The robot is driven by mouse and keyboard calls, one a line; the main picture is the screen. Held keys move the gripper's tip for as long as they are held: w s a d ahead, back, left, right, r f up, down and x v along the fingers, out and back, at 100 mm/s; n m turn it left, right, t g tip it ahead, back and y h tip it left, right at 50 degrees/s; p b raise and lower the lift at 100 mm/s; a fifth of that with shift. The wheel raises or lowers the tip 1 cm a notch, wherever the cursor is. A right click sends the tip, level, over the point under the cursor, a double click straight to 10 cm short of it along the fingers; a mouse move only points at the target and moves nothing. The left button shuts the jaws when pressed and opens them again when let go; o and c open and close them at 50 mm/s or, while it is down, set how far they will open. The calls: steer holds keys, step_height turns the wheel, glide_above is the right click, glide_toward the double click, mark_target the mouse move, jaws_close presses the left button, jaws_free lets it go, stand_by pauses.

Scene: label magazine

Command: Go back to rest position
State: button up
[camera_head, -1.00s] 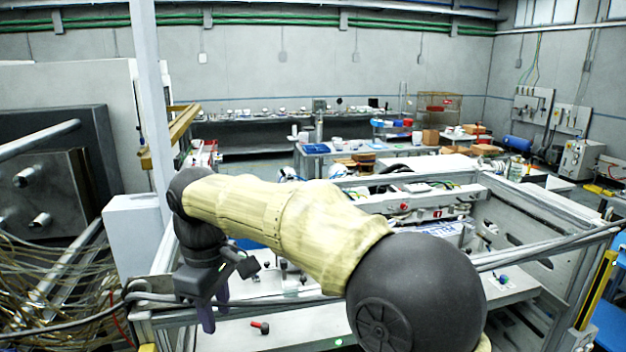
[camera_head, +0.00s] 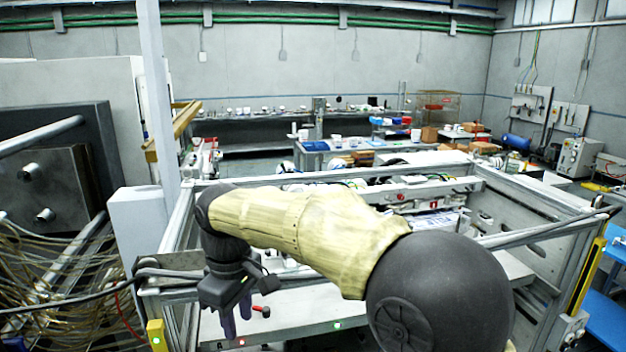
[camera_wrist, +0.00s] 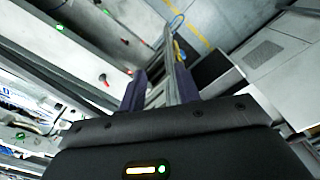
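My gripper (camera_head: 237,315) hangs from the black wrist at the left of my arm in the head view, with its dark purple fingers pointing down. It is over the near left side of the machine frame (camera_head: 330,298). In the wrist view the two fingers of my gripper (camera_wrist: 158,88) stand apart with nothing held between them. A metal profile runs behind them in that view. A red-handled part (camera_head: 262,311) shows just right of the fingers in the head view; I cannot tell how far apart they are in depth.
A white post (camera_head: 155,100) rises left of my arm. Loose hoses (camera_head: 60,285) hang in front of the dark machine at the left. The metal frame with a yellow bar (camera_head: 590,275) and a blue table (camera_head: 605,320) are at the right. Grey floor shows in the wrist view (camera_wrist: 215,15).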

steer(key=s+d+f+m+b, duration=0.2)
steer(key=d+f+m+b, duration=0.1)
steer(key=d+f, duration=0.6)
steer(key=s+d+f+m+t+b, duration=0.1)
steer(key=s+d+f+m+b, duration=0.2)
steer(key=d+f+m, duration=0.3)
steer(key=s+d+f+m+t+b, duration=0.1)
steer(key=s+d+f+m+b, duration=0.2)
steer(key=d+f, duration=1)
steer(key=shift+s+m+b, duration=0.25)
steer(key=shift+m+b, duration=0.45)
steer(key=shift+b, duration=0.45)
steer(key=shift+f, duration=0.1)
